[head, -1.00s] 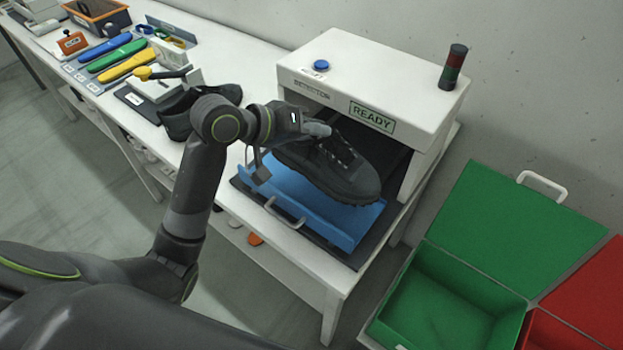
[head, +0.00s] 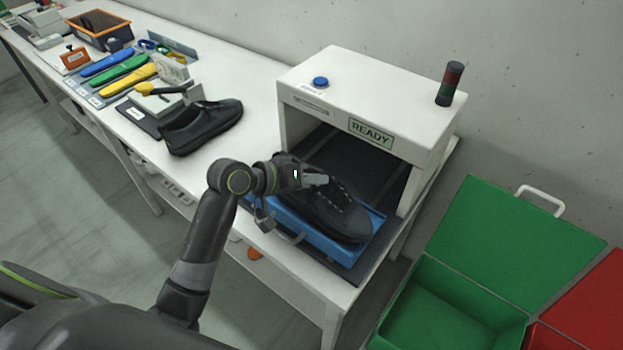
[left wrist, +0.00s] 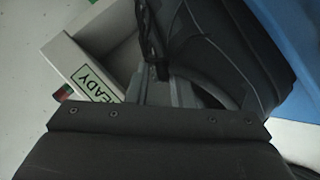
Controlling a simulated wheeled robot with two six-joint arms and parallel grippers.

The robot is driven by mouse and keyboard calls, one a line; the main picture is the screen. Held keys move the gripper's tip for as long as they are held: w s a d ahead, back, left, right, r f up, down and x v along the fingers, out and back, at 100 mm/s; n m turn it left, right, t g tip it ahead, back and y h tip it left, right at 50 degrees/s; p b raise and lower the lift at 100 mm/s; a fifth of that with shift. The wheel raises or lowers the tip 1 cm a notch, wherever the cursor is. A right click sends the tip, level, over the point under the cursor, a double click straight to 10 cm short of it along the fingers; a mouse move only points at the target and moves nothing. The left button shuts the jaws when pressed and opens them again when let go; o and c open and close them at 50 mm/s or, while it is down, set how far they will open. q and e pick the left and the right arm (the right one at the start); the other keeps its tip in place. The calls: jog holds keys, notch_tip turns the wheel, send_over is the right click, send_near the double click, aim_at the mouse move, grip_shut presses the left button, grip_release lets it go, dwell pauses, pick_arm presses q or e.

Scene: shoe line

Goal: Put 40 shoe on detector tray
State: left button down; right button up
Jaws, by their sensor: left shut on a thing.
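My left gripper (head: 318,180) is shut on the upper collar of a black lace-up shoe (head: 338,217). The shoe is upright with its toe to the lower right, in or just over the blue detector tray (head: 318,247). I cannot tell whether its sole touches the tray floor. The left wrist view shows the dark shoe (left wrist: 240,60) close to the gripper and the blue tray (left wrist: 298,30) beside it. No size mark on this shoe is readable. My right gripper is not in view.
The white detector (head: 370,95) stands behind the tray, its sign reading READY and a blue button (head: 320,82) on top. Another black shoe (head: 205,125) stands on the white table. Tools lie farther left. An open green box (head: 455,305) and a red one (head: 580,310) are at right.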

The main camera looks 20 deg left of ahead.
pick_arm(q)
jog(key=c, duration=1.3)
grip_release()
jog(key=shift+o, duration=0.2)
jog(key=v, duration=1.2)
jog(key=shift+b, duration=0.4)
jog(key=shift+s, duration=0.1)
